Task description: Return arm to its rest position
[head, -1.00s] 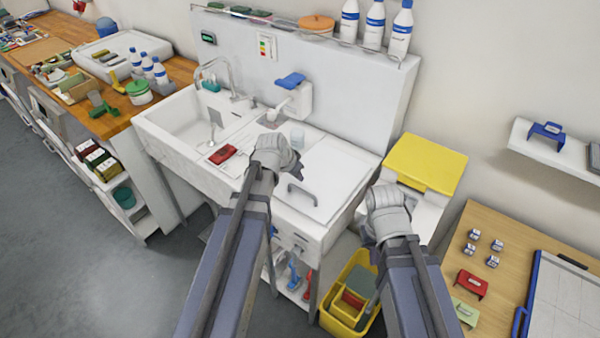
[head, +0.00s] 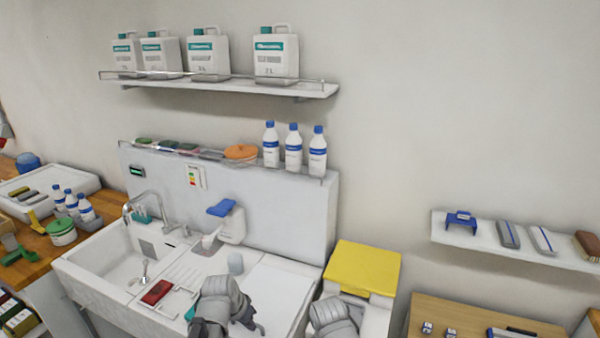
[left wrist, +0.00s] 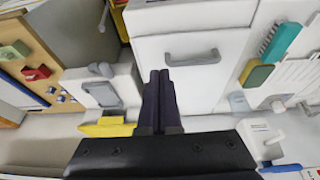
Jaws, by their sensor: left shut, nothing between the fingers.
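My left gripper shows in the left wrist view (left wrist: 160,78), its two dark fingers together and nothing between them. Behind the fingers is a white panel (left wrist: 200,85) with a grey handle (left wrist: 192,58). In the head view my left wrist (head: 218,300) is at the bottom, in front of the white sink unit (head: 100,292); its fingers are hidden there. My right wrist (head: 335,318) shows at the bottom edge, in front of the yellow-lidded bin (head: 362,268); its fingers are not visible.
A soap dispenser (head: 232,225) is on the splashback. White bottles (head: 293,148) and canisters (head: 276,55) stand on shelves above. A wooden table (head: 450,312) is at lower right.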

